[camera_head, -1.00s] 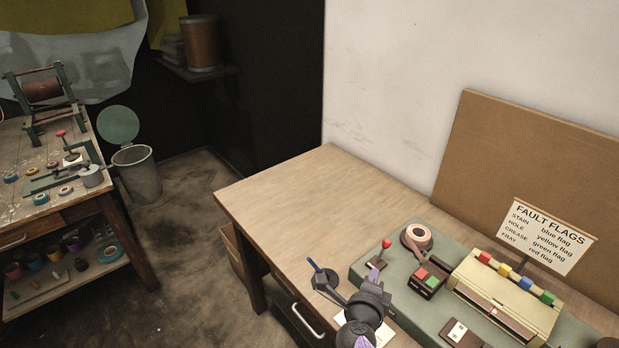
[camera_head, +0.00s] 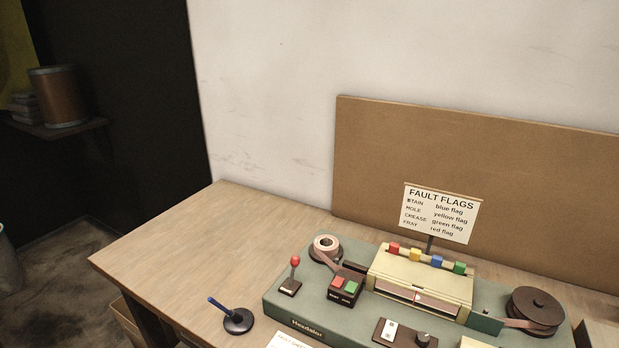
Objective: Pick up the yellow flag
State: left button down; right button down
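The yellow flag (camera_head: 415,255) is a small yellow block in a row along the back top edge of the cream box (camera_head: 422,281). It sits between the red flag (camera_head: 393,248) on its left and the blue flag (camera_head: 437,261). The green flag (camera_head: 459,268) is at the right end. The cream box stands on the grey-green machine base (camera_head: 296,318). Neither of my grippers shows in the head view now.
A "FAULT FLAGS" sign (camera_head: 439,213) stands behind the flags, before a brown board (camera_head: 480,160). A red-knobbed lever (camera_head: 295,262), tape roll (camera_head: 325,246), dark reel (camera_head: 536,308) and blue pen in a holder (camera_head: 238,320) are nearby. The table's left part (camera_head: 190,245) is clear.

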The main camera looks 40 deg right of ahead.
aim_at(415, 254)
jog(key=z, duration=1.4)
